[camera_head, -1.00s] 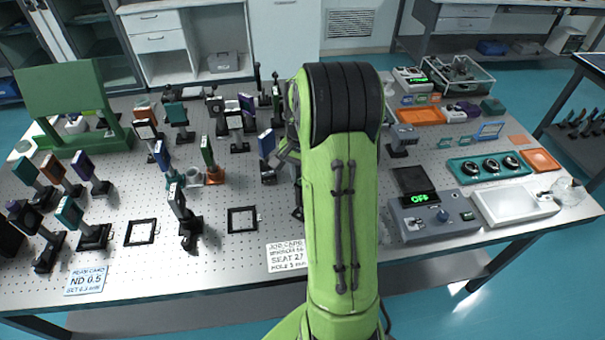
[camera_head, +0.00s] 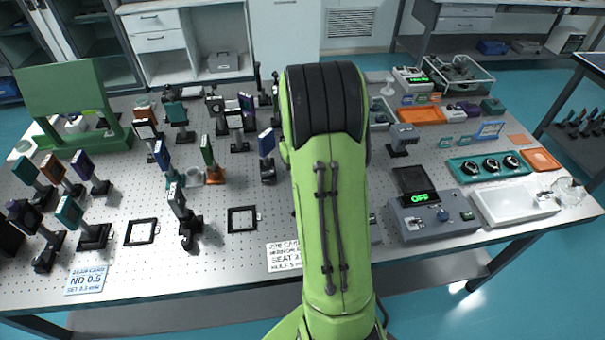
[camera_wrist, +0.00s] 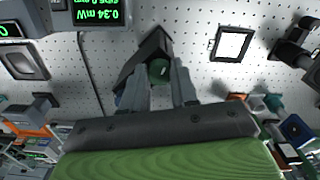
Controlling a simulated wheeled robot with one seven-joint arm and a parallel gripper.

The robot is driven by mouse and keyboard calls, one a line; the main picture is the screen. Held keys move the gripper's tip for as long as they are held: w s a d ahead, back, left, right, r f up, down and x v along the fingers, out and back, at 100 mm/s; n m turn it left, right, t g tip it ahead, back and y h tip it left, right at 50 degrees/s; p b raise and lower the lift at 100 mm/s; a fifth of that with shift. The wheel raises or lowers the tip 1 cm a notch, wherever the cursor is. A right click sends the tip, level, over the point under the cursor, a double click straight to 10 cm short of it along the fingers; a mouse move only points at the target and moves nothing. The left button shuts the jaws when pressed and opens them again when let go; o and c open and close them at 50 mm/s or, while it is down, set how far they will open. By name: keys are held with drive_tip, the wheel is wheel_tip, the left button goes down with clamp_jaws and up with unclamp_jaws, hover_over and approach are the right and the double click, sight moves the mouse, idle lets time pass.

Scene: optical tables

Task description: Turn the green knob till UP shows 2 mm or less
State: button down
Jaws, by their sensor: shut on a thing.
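In the wrist view, the green knob (camera_wrist: 159,70) sits on a dark block-shaped mount (camera_wrist: 150,50) on the perforated table. My gripper (camera_wrist: 160,78) has one finger on each side of the knob and is shut on it. A display (camera_wrist: 97,12) with green digits is at the top left of that view. It reads 0.34 mW, and a line in mm above is cut by the frame edge. The UP reading cannot be made out. In the head view my green arm hides the gripper and the knob.
A square black frame (camera_wrist: 232,43) lies right of the knob in the wrist view, with a dark post mount (camera_wrist: 297,42) beyond. A cable (camera_wrist: 90,70) runs left of the knob. In the head view, a grey control box (camera_head: 432,215) showing OFF stands right of my arm.

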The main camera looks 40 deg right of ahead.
drive_tip(key=shift+n, duration=0.6)
drive_tip(key=c, duration=0.9)
unclamp_jaws()
drive_tip(key=shift+o, duration=0.2)
wheel_tip(320, 180, up, 16)
drive_tip(key=p, duration=0.2)
drive_tip(key=shift+f, duration=0.1)
